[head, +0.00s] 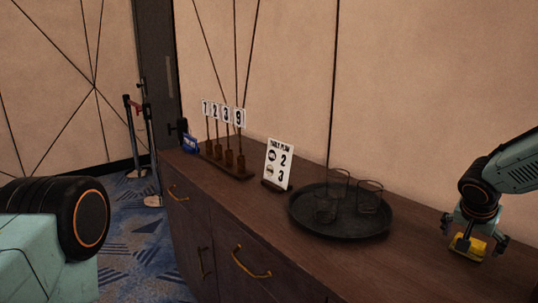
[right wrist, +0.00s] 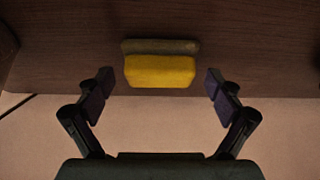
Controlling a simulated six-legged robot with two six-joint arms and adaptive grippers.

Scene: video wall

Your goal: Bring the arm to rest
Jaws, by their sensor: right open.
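My right gripper (head: 474,243) is at the right of the head view, over the right part of the dark wooden sideboard. Its two fingers are spread wide in the right wrist view (right wrist: 159,90). A yellow block with a dark grey-brown layer, like a sponge (right wrist: 160,71), lies on the sideboard between and beyond the fingertips, with a gap on each side. The sponge also shows under the gripper in the head view (head: 466,250). My left gripper is out of view; only part of an arm or body of mine shows at lower left.
A round dark tray (head: 340,228) with several clear glasses stands left of my right gripper. Farther left are a table-plan card (head: 277,163), a wooden rack with number cards (head: 228,155) and a small blue item (head: 190,143). The wall rises behind the sideboard (head: 235,205).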

